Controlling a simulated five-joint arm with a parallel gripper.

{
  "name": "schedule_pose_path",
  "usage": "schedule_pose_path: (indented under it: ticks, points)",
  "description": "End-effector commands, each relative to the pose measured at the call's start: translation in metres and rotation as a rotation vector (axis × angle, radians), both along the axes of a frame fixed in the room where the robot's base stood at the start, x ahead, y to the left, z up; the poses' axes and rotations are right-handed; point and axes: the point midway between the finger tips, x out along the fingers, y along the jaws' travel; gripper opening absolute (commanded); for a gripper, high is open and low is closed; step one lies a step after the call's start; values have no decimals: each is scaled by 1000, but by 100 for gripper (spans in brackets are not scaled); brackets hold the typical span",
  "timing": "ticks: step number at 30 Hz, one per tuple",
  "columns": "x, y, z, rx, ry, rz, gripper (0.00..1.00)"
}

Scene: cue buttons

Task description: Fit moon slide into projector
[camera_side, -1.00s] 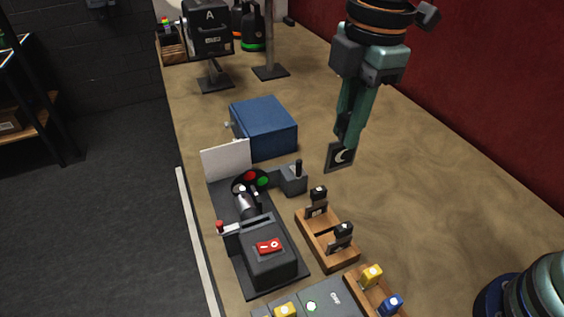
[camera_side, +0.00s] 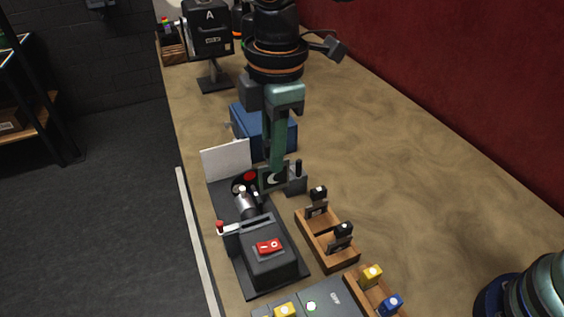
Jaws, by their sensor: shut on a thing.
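My gripper (camera_side: 275,166) is shut on the moon slide (camera_side: 273,179), a dark square plate with a pale crescent. It holds the slide upright in the air, in front of the projector's far end in the picture. The projector (camera_side: 268,256) is a dark box with a red switch on top, a slot in its upper face and a silver lens barrel (camera_side: 245,203). The slot looks empty. The slide hides part of the coloured discs and of the small lever block behind it.
A white screen (camera_side: 226,160) stands beyond the lens. A wooden rack (camera_side: 329,240) with two black-topped slides stands right of the projector. A blue box (camera_side: 247,122) sits behind my gripper.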

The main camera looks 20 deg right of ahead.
Motion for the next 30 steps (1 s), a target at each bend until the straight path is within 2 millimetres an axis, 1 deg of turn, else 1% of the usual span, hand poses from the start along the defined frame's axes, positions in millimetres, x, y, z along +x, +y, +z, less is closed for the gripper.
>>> schedule_pose_path:
  ticks: [1, 3, 6, 9, 14, 24, 30]
  points:
    - [2, 9, -8, -4, 4, 2, 0]
    - [5, 19, -16, -5, 7, 1, 0]
    - [7, 29, -24, -6, 9, 0, 0]
    - [8, 34, -29, -7, 10, -1, 0]
    - [8, 35, -36, -8, 11, -2, 0]
    - [8, 35, -59, -8, 11, -1, 0]
    - [8, 35, -66, -8, 10, -1, 0]
